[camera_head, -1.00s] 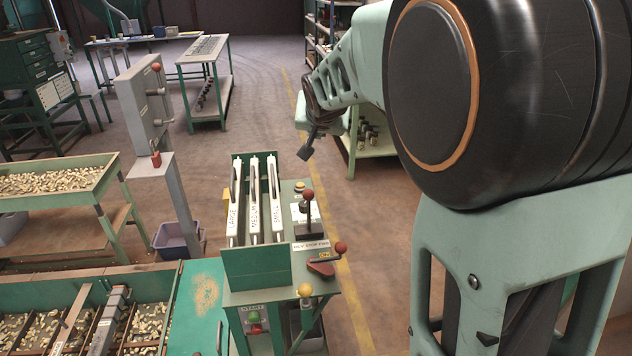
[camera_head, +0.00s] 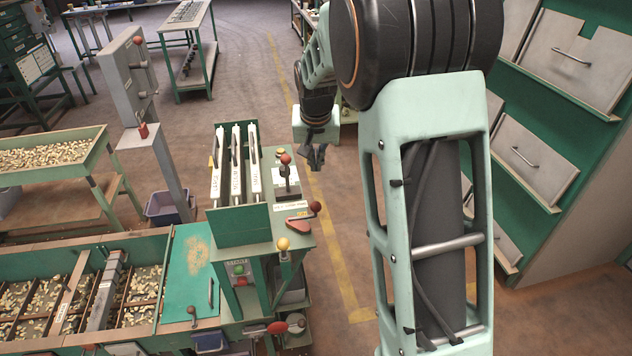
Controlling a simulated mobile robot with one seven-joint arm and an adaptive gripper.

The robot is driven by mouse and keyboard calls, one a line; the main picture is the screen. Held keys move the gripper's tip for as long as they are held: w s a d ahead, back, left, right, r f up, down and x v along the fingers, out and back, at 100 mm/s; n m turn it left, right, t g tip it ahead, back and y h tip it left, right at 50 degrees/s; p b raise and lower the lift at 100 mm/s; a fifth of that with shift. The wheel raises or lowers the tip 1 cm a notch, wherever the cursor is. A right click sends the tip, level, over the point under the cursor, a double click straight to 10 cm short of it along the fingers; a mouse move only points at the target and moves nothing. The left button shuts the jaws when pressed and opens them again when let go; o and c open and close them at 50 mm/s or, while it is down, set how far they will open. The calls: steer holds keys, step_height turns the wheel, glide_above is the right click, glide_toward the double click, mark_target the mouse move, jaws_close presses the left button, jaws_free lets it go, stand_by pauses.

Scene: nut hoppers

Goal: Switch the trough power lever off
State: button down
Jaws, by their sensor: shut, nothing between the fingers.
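I cannot tell by label which lever is the trough power lever. A red-ball lever on a red base (camera_head: 300,218) lies on the front right of the small control stand, its ball (camera_head: 315,208) to the right. Behind it a red-ball lever (camera_head: 286,160) stands upright on a plate. A grey post box (camera_head: 128,75) at upper left carries another red-knobbed lever (camera_head: 139,44). At the bottom a red-handled lever (camera_head: 280,327) sits by the trough's end (camera_head: 195,275). My gripper (camera_head: 316,162) is shut and empty, pointing down, in the air right of the stand; its height is unclear.
Three white labelled channels (camera_head: 234,165) stand upright on the stand, behind a green panel (camera_head: 240,222). A yellow knob (camera_head: 283,243) is on its front edge. Sloped grey bins (camera_head: 525,155) fill the right side. Open floor (camera_head: 345,235) lies right of the stand.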

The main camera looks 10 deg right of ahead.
mark_target(319, 204)
step_height(319, 204, down, 10)
steer(key=p, duration=0.1)
steer(key=shift+s+r, duration=0.15)
steer(key=shift+s, duration=0.15)
